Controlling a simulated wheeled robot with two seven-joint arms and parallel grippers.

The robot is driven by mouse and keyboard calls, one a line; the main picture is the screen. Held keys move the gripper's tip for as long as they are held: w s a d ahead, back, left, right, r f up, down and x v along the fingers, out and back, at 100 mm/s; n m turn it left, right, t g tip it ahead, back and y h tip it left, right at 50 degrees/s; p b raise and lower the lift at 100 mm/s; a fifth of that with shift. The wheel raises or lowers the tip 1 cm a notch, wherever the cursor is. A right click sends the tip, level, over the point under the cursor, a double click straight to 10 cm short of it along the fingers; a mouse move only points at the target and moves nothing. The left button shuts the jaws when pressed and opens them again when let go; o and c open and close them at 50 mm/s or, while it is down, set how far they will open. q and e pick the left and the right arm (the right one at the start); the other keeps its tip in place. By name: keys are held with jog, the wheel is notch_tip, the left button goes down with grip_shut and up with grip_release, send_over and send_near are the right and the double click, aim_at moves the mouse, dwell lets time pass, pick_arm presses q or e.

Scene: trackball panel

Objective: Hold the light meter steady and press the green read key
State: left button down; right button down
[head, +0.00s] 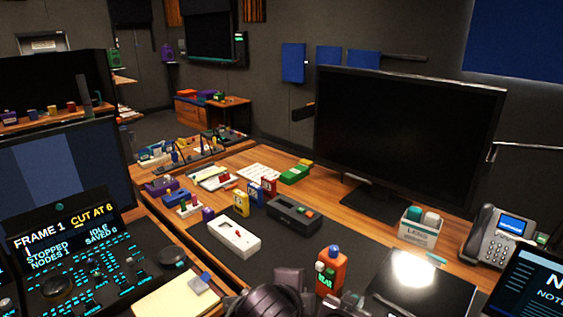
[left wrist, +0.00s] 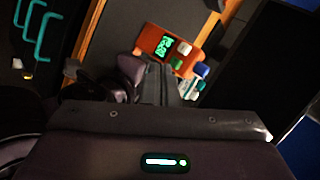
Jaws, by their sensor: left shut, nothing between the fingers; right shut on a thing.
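The light meter (head: 337,277) is an orange block at the near edge of the dark mat, with a blue knob and a white dome. It also shows in the left wrist view (left wrist: 150,42), with its lit green display. The green read key (left wrist: 178,64) sits beside the dome, uncovered in that view.
A white box (head: 233,238) and a dark box with coloured buttons (head: 293,214) lie on the mat beyond the meter. A lens box (head: 418,229), a large monitor (head: 410,140) and a phone (head: 496,237) stand to the right. A control console (head: 95,270) is at left.

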pick_arm(q)
jog(key=v, duration=0.4)
jog(key=shift+w+d+r, duration=0.1)
jog(key=shift+w+r, duration=0.1)
jog(key=shift+r, duration=0.25)
pick_arm(e)
jog(key=c, duration=1.1)
grip_release()
jog(key=shift+c, duration=0.2)
jog(key=v, duration=0.7)
jog(key=shift+s+a+r, duration=0.1)
jog(key=shift+s+a, duration=0.05)
jog(key=shift+s, duration=0.1)
jog(key=o, duration=0.3)
